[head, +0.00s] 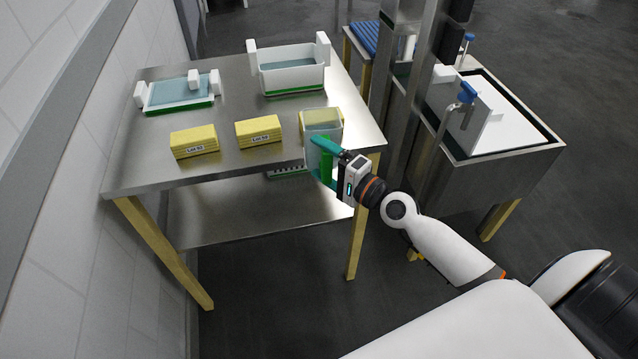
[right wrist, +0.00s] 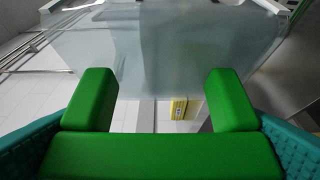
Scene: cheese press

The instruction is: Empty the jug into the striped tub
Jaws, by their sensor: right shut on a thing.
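My right gripper (head: 323,160) is shut on the green handle (head: 326,166) of a clear, see-through jug (head: 323,133). The jug looks about upright at the table's front right corner; its contents cannot be made out. In the right wrist view the jug (right wrist: 165,50) fills the upper part, with its green handle (right wrist: 160,155) between my teal fingers. A deep white tub (head: 295,86) with a green stripe stands at the back right of the table, left of and behind the jug. A shallower white tub (head: 180,105), also green-striped, stands at the back left. My left gripper is not in view.
Two labelled yellow blocks (head: 194,142) (head: 258,131) lie on the steel table (head: 240,165), and a third yellow block (head: 337,117) shows behind the jug. A steel press frame (head: 400,120) and a basin (head: 510,145) with blue knobs stand to the right.

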